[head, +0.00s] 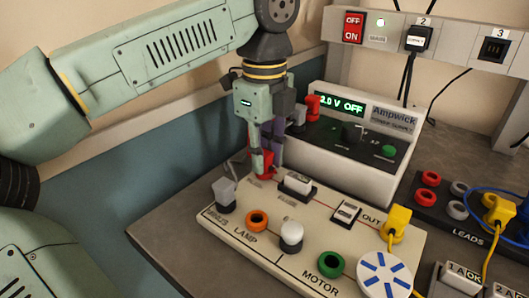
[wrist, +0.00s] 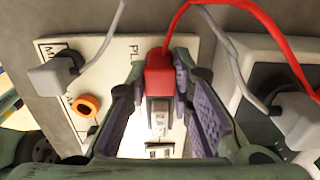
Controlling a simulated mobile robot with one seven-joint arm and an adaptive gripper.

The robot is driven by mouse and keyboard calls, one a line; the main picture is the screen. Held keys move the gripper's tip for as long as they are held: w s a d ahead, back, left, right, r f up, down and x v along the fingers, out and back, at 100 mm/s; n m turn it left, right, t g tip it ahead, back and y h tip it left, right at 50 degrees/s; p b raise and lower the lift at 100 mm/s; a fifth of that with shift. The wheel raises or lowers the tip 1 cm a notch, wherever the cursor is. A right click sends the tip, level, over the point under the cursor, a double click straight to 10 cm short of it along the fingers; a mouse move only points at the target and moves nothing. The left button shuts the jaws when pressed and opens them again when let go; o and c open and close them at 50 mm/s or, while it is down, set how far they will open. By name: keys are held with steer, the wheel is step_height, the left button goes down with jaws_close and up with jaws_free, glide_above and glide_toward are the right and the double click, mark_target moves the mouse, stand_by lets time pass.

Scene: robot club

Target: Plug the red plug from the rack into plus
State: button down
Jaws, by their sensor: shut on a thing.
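My gripper (head: 263,160) is shut on a red plug (head: 262,165) at the back edge of the cream board (head: 262,235). In the wrist view the red plug (wrist: 158,78) sits between the purple-padded fingertips, by the PLUS lettering. A red lead (wrist: 250,12) runs from it to the upper right. The plus socket is hidden by the plug and fingers; I cannot tell whether the plug is seated in it. A grey plug (head: 223,195) stands in the board's minus socket and also shows in the wrist view (wrist: 55,75).
A power supply (head: 360,150) reading 2.0 V OFF stands behind, with another red plug (head: 313,107) in its front. The LEADS rack (head: 446,215) is at right. The board carries a fuse holder (head: 297,184), a lamp (head: 291,235), a motor disc (head: 385,275) and a yellow plug (head: 397,222).

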steer(key=c, duration=1.3)
jaws_free()
steer(key=shift+c, duration=0.2)
